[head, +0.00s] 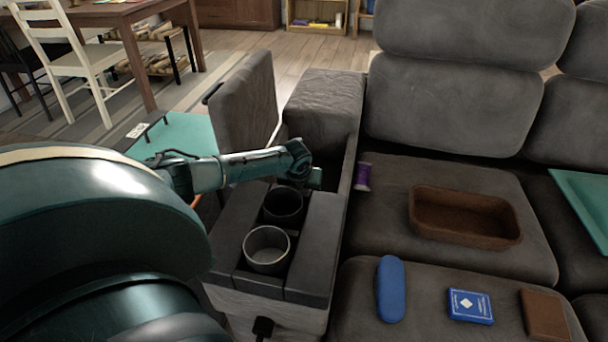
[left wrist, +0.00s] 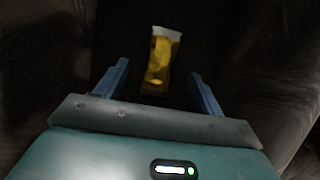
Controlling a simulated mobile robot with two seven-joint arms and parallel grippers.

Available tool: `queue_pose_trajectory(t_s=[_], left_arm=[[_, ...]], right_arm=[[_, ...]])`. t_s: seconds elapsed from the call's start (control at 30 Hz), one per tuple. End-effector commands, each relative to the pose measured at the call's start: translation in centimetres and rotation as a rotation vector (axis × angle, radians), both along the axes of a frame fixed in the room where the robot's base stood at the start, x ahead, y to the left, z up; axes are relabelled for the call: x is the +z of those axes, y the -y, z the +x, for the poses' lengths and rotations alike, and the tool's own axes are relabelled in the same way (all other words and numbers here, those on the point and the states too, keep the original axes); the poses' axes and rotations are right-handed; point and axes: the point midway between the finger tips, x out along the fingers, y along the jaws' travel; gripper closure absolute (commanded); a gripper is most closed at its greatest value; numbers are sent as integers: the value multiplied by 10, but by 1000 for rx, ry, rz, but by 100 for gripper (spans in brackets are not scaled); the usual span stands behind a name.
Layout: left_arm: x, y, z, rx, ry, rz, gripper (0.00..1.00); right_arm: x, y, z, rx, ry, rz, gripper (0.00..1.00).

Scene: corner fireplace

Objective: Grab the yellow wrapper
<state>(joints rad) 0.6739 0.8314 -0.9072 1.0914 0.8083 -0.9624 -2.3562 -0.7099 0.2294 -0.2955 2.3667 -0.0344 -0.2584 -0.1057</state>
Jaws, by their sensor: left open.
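The yellow wrapper (left wrist: 161,58) shows in the left wrist view, upright in the picture with a pale top end, against a dark, shadowed surface between grey cushioned sides. My left gripper (left wrist: 159,72) is open, with one blue finger to each side of the wrapper's lower part, apart from it. I cannot tell how far below the fingertips the wrapper lies. In the head view my left gripper (head: 312,178) is at the open storage slot of the sofa console, behind the cup holders. The wrapper is hidden there. My right gripper is not in view.
The raised console lid (head: 247,108) stands behind my left arm. A dark cup (head: 284,216) and a grey cup (head: 267,262) sit in the console. A purple spool (head: 362,177) lies right of the slot. A brown basket (head: 465,238) and a blue case (head: 390,290) are on the seats.

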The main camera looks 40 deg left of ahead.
Motion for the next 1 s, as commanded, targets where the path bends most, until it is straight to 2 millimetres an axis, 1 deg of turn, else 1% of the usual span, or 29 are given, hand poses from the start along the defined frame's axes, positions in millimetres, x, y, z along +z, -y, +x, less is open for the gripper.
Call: queue_pose_trajectory(t_s=[0.03, 0.13, 0.23, 0.47, 0.57, 1.0], left_arm=[[-14, 0, 3, 1, -1, -1, 31], [-25, -3, 7, 1, -1, -1, 31], [-30, -5, 10, 1, 0, 0, 31], [-30, -5, 10, -1, -1, 0, 31], [-30, -5, 10, -1, -1, 0, 38], [-30, -5, 10, -1, -1, 0, 74]], right_arm=[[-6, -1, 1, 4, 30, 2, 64], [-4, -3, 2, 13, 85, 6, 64], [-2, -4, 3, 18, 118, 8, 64], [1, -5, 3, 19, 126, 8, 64], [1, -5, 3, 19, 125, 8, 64], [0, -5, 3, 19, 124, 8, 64]])
